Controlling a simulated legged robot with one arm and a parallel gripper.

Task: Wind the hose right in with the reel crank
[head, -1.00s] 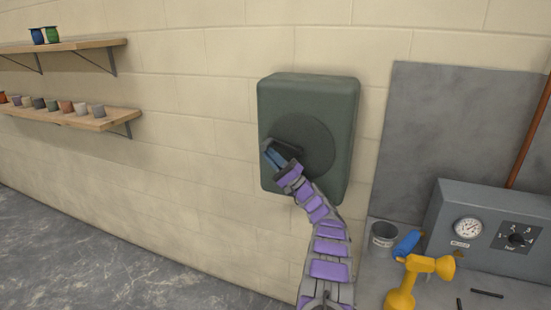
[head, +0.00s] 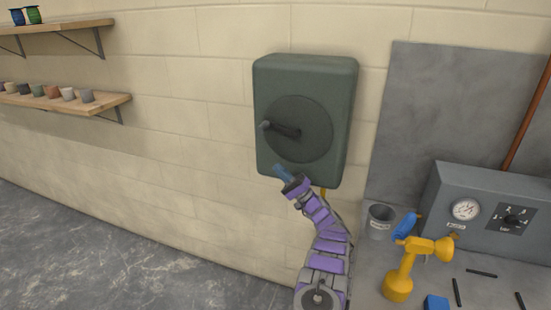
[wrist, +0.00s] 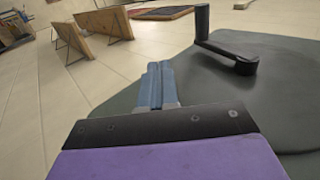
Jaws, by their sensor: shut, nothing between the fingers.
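The hose reel is a dark green box (head: 336,85) on the block wall with a round disc (head: 310,148) on its front. A black crank (head: 282,129) sits on the disc, its handle (head: 265,126) pointing out at the disc's left side. In the wrist view the crank handle (wrist: 202,20) stands up to the right of my fingers. My gripper (head: 279,170) is below the crank, near the box's lower edge, apart from the handle. Its blue fingers (wrist: 158,68) are together and empty. A short orange piece (head: 323,192), possibly hose, shows under the box, partly hidden by my arm.
A bench at the right holds a grey bucket (head: 381,219), a yellow tool (head: 408,264), a blue block (head: 436,302) and a grey gauge panel (head: 484,213). Wooden shelves (head: 65,103) with small pots are on the left wall. Wall between shelves and reel is clear.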

